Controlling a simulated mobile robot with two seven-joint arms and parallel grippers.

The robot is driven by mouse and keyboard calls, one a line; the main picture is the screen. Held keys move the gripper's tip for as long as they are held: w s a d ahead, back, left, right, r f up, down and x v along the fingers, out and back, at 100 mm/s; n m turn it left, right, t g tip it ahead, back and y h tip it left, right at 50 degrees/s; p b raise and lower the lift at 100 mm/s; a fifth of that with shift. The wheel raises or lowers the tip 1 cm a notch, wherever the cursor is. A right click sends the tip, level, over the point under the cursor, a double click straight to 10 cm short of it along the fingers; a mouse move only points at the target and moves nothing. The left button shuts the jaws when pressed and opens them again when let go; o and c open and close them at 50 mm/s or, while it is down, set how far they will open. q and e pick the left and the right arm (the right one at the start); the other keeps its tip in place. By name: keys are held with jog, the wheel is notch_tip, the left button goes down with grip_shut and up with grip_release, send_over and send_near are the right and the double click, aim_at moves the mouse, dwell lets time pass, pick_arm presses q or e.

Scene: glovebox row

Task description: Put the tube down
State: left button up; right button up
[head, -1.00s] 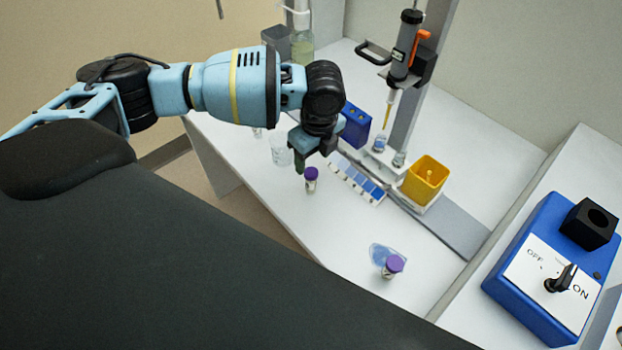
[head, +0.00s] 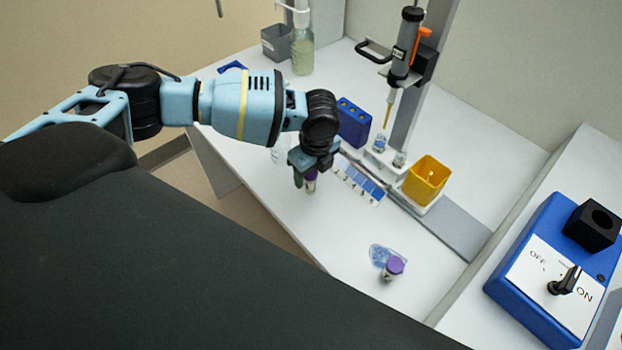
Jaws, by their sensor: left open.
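My left gripper (head: 304,183) is open and low over the bench. My right gripper is not in view.
A blue rack (head: 354,124), a strip of blue squares (head: 358,183) and a yellow container (head: 426,180) stand to the gripper's right. A pipette (head: 404,45) hangs on a stand. A blue box with a knob (head: 540,270) is at right. The front bench is mostly clear.

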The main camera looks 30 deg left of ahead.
pick_arm(q)
jog(key=shift+f, duration=0.45)
jog(key=c, duration=1.1)
jog(key=shift+c, duration=0.2)
jog(key=shift+r, duration=0.1)
